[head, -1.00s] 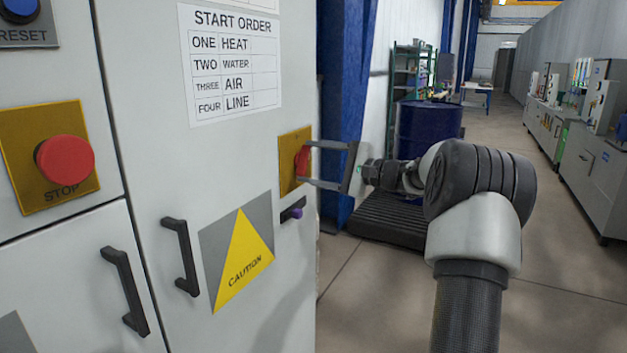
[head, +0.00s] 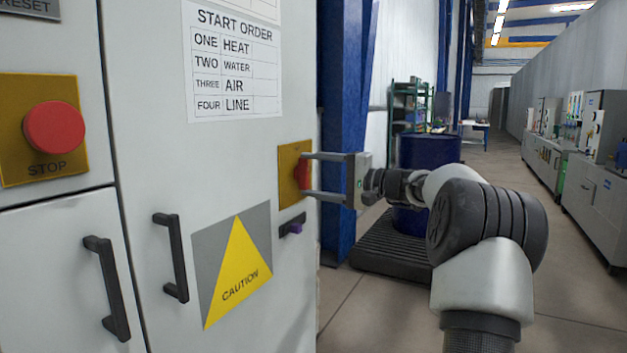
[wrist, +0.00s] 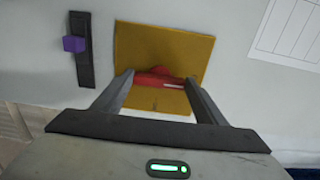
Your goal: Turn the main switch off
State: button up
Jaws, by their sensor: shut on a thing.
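The main switch is a red rotary handle (head: 301,175) on a yellow plate (head: 288,166), on the grey cabinet's right part. In the wrist view the red handle (wrist: 160,78) lies crosswise between the two fingers, with the yellow plate (wrist: 165,50) behind it. My gripper (head: 306,175) reaches in from the right and is shut on the red handle. In the wrist view my gripper (wrist: 158,85) has one finger at each end of the handle. Any markings on the plate are too small to read.
A small purple-knobbed latch (head: 293,228) sits just below the yellow plate. A red STOP button (head: 54,127), black door handles (head: 171,258) and a caution sign (head: 236,268) are on the cabinet. A blue drum (head: 428,165) stands behind my arm. Open floor lies to the right.

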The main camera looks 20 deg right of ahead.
jog(key=o, duration=1.1)
jog(key=shift+c, duration=0.2)
jog(key=shift+s, duration=0.1)
jog(key=p+v, duration=0.2)
jog(key=v, duration=1.5)
jog(key=shift+d, duration=0.1)
